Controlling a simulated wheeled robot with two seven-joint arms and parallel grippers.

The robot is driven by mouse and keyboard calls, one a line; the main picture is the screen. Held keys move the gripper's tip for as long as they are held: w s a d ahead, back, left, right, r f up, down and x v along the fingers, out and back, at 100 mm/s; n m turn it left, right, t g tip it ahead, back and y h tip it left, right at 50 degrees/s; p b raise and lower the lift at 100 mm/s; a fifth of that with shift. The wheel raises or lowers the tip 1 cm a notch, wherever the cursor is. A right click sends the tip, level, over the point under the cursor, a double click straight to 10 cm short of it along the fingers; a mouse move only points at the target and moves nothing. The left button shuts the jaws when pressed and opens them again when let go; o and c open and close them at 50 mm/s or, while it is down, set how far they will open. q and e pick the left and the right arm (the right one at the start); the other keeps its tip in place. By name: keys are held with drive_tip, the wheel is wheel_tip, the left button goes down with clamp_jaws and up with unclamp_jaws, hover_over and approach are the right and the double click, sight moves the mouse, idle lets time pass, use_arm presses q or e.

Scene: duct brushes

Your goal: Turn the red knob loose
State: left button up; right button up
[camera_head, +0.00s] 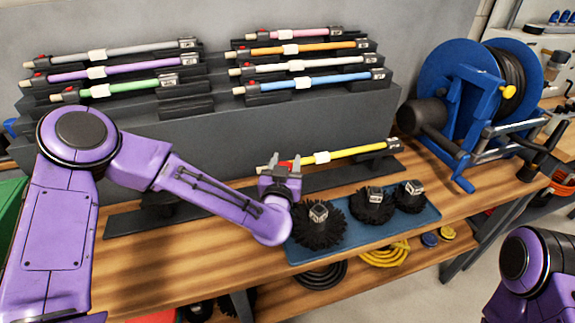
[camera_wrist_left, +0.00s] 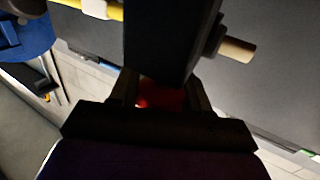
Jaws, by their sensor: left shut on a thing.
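The red knob (camera_wrist_left: 168,98) shows dark red between my left fingers in the left wrist view, mostly hidden by them and by a dark block. In the head view my left gripper (camera_head: 279,170) is at the left end of the yellow rod (camera_head: 345,154), shut on the red knob, of which a bit of red shows beside the fingers. The yellow rod lies level in its black holder and has a white collar. In the left wrist view a tan rod tip (camera_wrist_left: 238,49) sticks out right of the block. My right gripper is out of view; only my right arm shows.
A blue tray (camera_head: 420,233) with several black round brushes (camera_head: 318,224) lies just right of my left forearm. Several coloured rods rest on the stepped grey rack (camera_head: 300,120) behind. A blue hose reel (camera_head: 465,90) stands at the right.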

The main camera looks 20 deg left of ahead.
use_arm(q)
drive_tip(key=shift+a+r+n+g+y, duration=0.2)
drive_tip(key=shift+n+g+y, duration=0.15)
drive_tip(key=shift+n+y, duration=0.8)
drive_tip(key=shift+a+r+n+g+y, duration=0.1)
drive_tip(key=shift+r+n+g+y, duration=0.4)
drive_tip(key=shift+y, duration=1.05)
drive_tip(key=shift+f+n, duration=0.25)
drive_tip(key=shift+f, duration=0.05)
drive_tip(key=o, duration=1)
drive_tip(key=shift+c, duration=0.2)
drive_tip(key=shift+d, duration=0.1)
drive_tip(key=shift+s+f, duration=0.1)
drive_tip(key=shift+s+d+f, duration=0.1)
drive_tip(key=shift+s, duration=0.1)
drive_tip(key=b+v, duration=0.1)
drive_tip(key=v, duration=0.9)
drive_tip(key=shift+d, duration=0.1)
